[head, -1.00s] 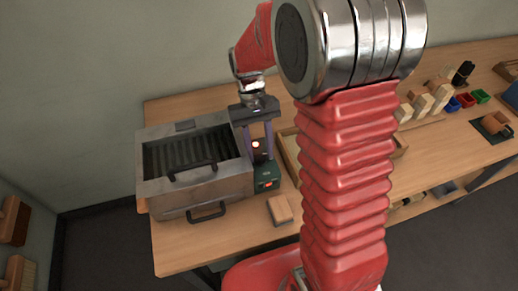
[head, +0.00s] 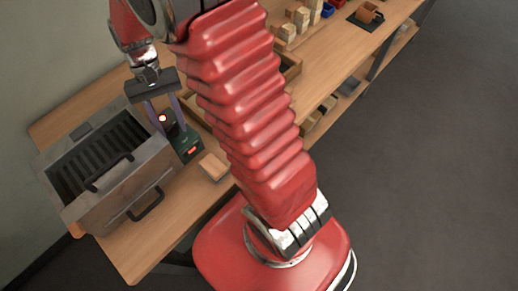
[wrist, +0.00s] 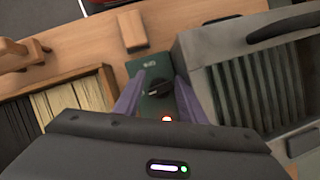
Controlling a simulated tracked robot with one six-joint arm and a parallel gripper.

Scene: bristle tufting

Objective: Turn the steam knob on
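The steam knob (wrist: 156,88) is a black round knob with a pale mark, on top of a small dark green box (wrist: 150,66). The green box also shows in the head view (head: 188,146), with a red display on its front. It stands beside a grey metal steamer box (head: 120,188) with a slatted top. My gripper (wrist: 160,80) is above the green box, its two purple fingers apart, one on each side of the knob in the wrist view. I cannot tell whether they touch the knob. A red light (wrist: 167,119) glows near the knob.
A small wooden block (wrist: 132,31) lies on the bench near the green box. A wooden tray (wrist: 60,100) of bristles is on the other side of the box. The steamer has black handles (head: 146,205). More blocks and bins stand farther along the bench.

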